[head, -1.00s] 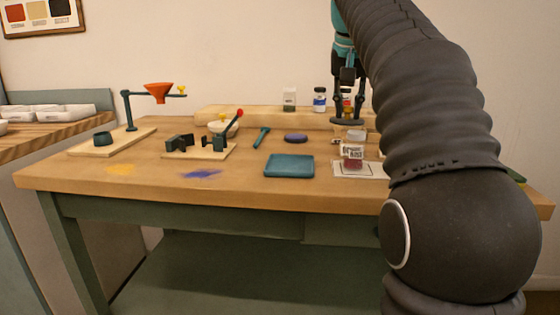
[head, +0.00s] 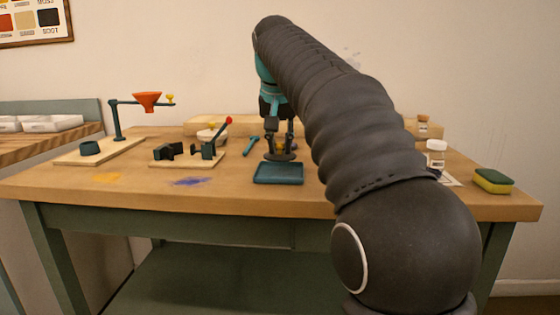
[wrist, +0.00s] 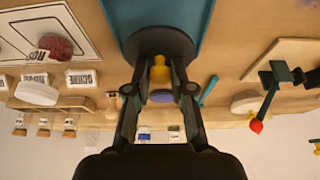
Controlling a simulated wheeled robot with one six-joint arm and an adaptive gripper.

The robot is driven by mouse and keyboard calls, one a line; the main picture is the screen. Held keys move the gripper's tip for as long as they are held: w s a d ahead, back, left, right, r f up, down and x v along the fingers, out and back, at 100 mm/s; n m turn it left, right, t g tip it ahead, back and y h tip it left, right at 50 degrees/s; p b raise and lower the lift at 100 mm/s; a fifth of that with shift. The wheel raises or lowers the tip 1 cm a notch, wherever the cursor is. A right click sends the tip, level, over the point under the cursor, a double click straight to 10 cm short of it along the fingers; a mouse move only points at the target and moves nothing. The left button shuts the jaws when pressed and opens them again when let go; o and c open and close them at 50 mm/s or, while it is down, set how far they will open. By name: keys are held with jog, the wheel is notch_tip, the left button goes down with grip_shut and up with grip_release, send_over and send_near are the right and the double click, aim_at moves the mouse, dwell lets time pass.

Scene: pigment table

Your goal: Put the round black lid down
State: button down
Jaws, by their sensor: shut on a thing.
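The round black lid (head: 281,157) is a flat dark disc with a yellow knob, seen clearly in the wrist view (wrist: 160,40). My gripper (head: 279,147) is shut on the knob, its two fingertips on either side of it in the wrist view (wrist: 160,76). The lid is level and sits over the back part of the teal tray (head: 278,175), which also shows beyond it in the wrist view (wrist: 200,18). I cannot tell whether the lid touches the tray or hangs just above it.
A teal-handled tool (head: 251,146) lies left of my gripper. A clamp stand with a red-tipped lever (head: 228,121) and a stand with an orange funnel (head: 147,101) are further left. A white-capped jar (head: 436,146) and a sponge (head: 492,181) are right.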

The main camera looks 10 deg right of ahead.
aim_at(280, 155)
jog(key=shift+f+b, duration=0.55)
jog(key=shift+f, duration=1.35)
jog(key=shift+f, duration=0.15)
jog(key=c, duration=1)
grip_release()
jog(key=p+v, duration=0.3)
jog(key=v, duration=0.9)
